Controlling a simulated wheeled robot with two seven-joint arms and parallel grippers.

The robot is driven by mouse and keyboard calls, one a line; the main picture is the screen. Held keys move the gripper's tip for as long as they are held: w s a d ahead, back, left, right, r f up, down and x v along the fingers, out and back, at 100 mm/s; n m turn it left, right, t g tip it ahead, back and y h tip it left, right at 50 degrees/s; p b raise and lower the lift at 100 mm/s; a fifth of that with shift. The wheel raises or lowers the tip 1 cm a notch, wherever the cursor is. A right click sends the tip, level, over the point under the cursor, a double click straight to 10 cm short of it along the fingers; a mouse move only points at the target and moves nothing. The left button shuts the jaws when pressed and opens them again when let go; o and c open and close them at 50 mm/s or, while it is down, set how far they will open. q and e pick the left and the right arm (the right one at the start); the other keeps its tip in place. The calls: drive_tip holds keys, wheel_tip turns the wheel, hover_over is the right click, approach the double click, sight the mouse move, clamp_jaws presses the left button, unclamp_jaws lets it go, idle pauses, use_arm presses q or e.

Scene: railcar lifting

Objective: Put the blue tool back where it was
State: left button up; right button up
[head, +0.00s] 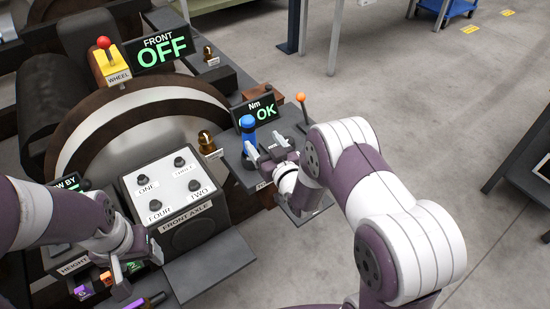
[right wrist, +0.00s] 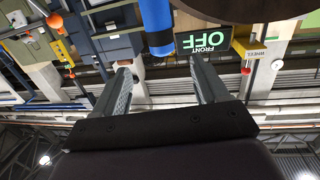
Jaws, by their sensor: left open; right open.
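The blue tool (head: 247,137) stands roughly upright on a dark shelf (head: 232,163), just left of the "Nm OK" display (head: 264,113). My right gripper (head: 262,153) is open beside the tool, to its right. In the right wrist view the blue tool (right wrist: 157,24) shows just past the tips of the open right gripper (right wrist: 160,68), lined up between them, with nothing held. The tool's lower end is partly hidden in the head view. My left gripper (head: 128,262) is open and empty at the lower left, over the small items by the panel.
A white panel (head: 168,183) with knobs labelled ONE to FOUR stands between my arms. A "FRONT OFF" display (head: 163,47) and a yellow WHEEL box (head: 110,67) stand behind. An orange-knobbed lever (head: 301,99) stands right of the tool.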

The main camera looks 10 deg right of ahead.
drive_tip(key=s+d+r+m+g+h, duration=0.1)
drive_tip(key=s+d+g+h, duration=0.1)
drive_tip(key=s+g, duration=0.6)
drive_tip(key=s+d+r+m+g+h, duration=0.1)
drive_tip(key=s+g, duration=0.6)
drive_tip(key=s, duration=1.1)
drive_tip(key=shift+d+r+g+h, duration=0.4)
drive_tip(key=shift+d+h, duration=0.1)
drive_tip(key=shift+d, duration=0.6)
